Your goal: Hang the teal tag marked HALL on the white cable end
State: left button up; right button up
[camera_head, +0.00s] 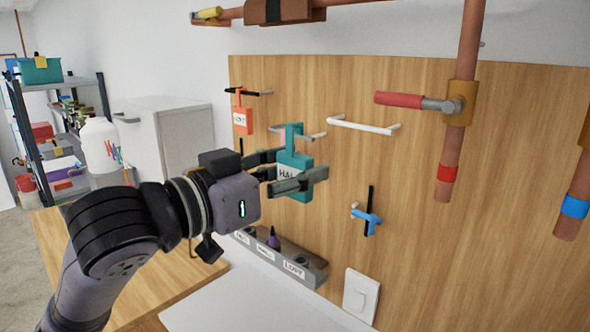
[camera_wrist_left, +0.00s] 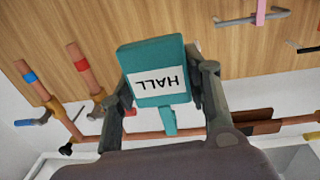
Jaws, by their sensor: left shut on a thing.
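The teal tag (camera_head: 292,160) has a white label reading HALL and hangs upright in my left gripper (camera_head: 298,172). That gripper is shut on the tag's body, in front of the wooden board. In the left wrist view the tag (camera_wrist_left: 157,68) appears upside down between the fingers, with its loop (camera_wrist_left: 168,122) pointing down and nothing visibly through it. A white bar-shaped cable end (camera_head: 362,125) sticks out on the board, right of the tag and slightly higher than its body. The white end appears bare and apart from the tag. My right gripper is not in view.
An orange tag (camera_head: 242,119) hangs on a black bar at the left. A grey bar (camera_head: 312,135) shows behind the teal loop.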

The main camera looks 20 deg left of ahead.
pick_arm(q)
jog(key=shift+p+x, duration=0.3)
jog(key=shift+x, duration=0.75)
jog(key=shift+w+d, duration=0.2)
jog(key=shift+w, duration=0.35)
jog(key=shift+a+p+x, duration=0.2)
jog(key=shift+p+x, duration=0.75)
jog(key=shift+x, duration=1.8)
jog(key=shift+a+p+x, duration=0.2)
jog(key=shift+p+x, duration=0.75)
jog(key=shift+x, duration=1.8)
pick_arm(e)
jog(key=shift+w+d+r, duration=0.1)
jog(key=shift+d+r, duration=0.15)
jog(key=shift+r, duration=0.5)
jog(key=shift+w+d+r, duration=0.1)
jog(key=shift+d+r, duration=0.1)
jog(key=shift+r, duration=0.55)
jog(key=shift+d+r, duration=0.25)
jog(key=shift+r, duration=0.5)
pick_arm(q)
jog(key=shift+w, duration=0.15)
jog(key=shift+p, duration=0.55)
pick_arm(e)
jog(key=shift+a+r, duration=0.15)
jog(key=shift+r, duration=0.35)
